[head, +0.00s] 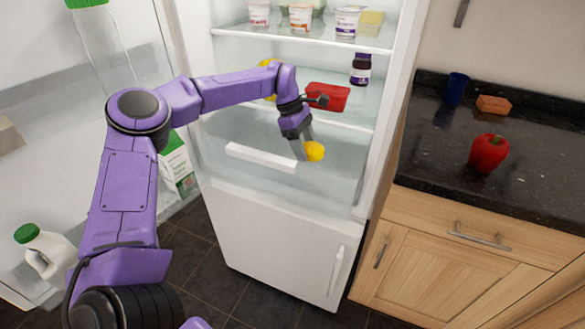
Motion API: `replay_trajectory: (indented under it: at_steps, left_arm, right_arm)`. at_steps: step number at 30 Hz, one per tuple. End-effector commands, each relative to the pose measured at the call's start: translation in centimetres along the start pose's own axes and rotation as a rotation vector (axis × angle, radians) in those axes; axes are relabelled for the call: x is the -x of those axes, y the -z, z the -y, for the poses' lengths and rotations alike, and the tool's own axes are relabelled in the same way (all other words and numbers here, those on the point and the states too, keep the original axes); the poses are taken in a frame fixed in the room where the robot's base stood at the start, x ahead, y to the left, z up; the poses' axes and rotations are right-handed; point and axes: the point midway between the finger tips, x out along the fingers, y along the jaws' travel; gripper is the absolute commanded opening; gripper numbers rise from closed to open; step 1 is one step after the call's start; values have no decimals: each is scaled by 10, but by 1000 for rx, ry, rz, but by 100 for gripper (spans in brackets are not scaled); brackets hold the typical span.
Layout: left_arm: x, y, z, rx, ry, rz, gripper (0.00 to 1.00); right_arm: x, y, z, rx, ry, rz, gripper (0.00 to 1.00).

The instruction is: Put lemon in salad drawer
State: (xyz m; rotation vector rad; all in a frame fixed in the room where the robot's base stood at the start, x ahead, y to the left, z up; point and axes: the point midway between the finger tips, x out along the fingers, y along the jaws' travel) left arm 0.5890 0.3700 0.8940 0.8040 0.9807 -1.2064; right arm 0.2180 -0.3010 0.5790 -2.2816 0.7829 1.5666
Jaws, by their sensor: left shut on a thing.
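My left gripper (307,149) points down and is shut on a yellow lemon (315,152). The lemon shows against the clear salad drawer (225,170) at the bottom of the open fridge, to the right of the drawer's white handle strip (260,157). I cannot tell whether the lemon is above the drawer's opening or down inside it. My right gripper is not in view.
A red container (328,97), a dark jar (361,69) and a yellow thing (267,62), partly behind my arm, are on the shelf above. The fridge door with bottles stands open at left. A red pepper (488,153) is on the counter.

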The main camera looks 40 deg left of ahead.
Motion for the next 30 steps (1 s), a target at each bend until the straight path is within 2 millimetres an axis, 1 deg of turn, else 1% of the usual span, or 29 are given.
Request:
replay_trajectory:
  at_steps: [1,3,5,10,17,21,30]
  left_arm:
    - [-13,7,-1,16,-6,2,27]
    - [-20,11,-2,34,-13,4,27]
    - [-28,15,-2,40,-14,3,27]
    - [-61,28,-2,41,-13,4,27]
    - [-89,40,-2,40,-13,3,27]
    - [-110,48,-2,40,-13,3,27]
    - [-114,50,-3,38,-15,5,27]
  right_arm:
    - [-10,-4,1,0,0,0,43]
    - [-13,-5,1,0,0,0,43]
    - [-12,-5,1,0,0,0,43]
    - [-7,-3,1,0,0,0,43]
    - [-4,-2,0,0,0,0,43]
    - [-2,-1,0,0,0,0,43]
    - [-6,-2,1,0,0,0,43]
